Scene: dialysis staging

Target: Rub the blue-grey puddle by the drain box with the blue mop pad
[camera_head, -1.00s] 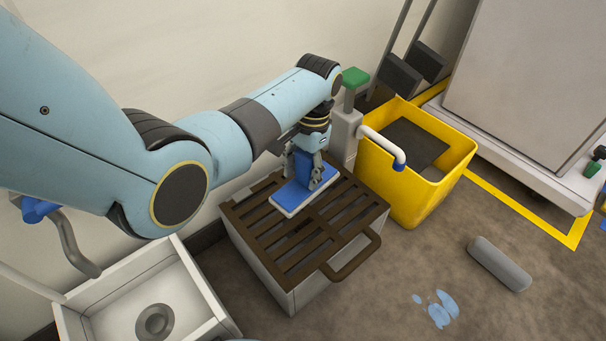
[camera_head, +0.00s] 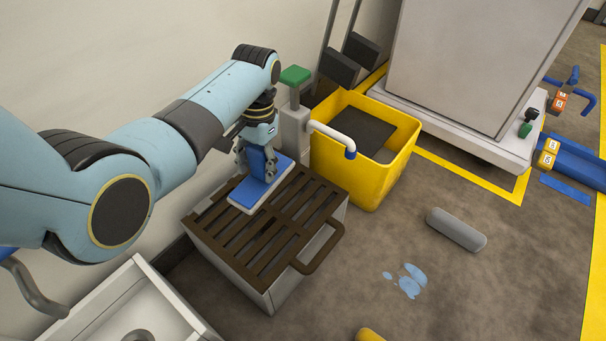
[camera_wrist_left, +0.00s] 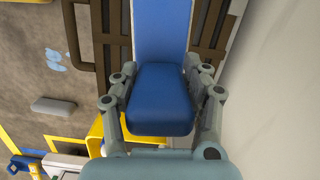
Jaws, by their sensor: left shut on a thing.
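The blue mop pad (camera_head: 250,196), with a white lower edge, is in my left gripper (camera_head: 258,165). The gripper is shut on the pad's blue upright grip, and the pad is over the brown slatted top of the drain box (camera_head: 262,262). I cannot tell whether the pad touches the slats. In the left wrist view the blue grip (camera_wrist_left: 160,98) sits between both fingers. The blue-grey puddle (camera_head: 408,281) lies on the brown floor right of the drain box, in several patches. It also shows in the left wrist view (camera_wrist_left: 53,60). My right gripper is not in view.
A yellow bucket (camera_head: 372,180) stands behind the drain box, beside a tap with a green top (camera_head: 295,75). A grey rounded block (camera_head: 456,229) lies on the floor beyond the puddle. A white basin (camera_head: 125,305) is at the lower left. Floor around the puddle is mostly clear.

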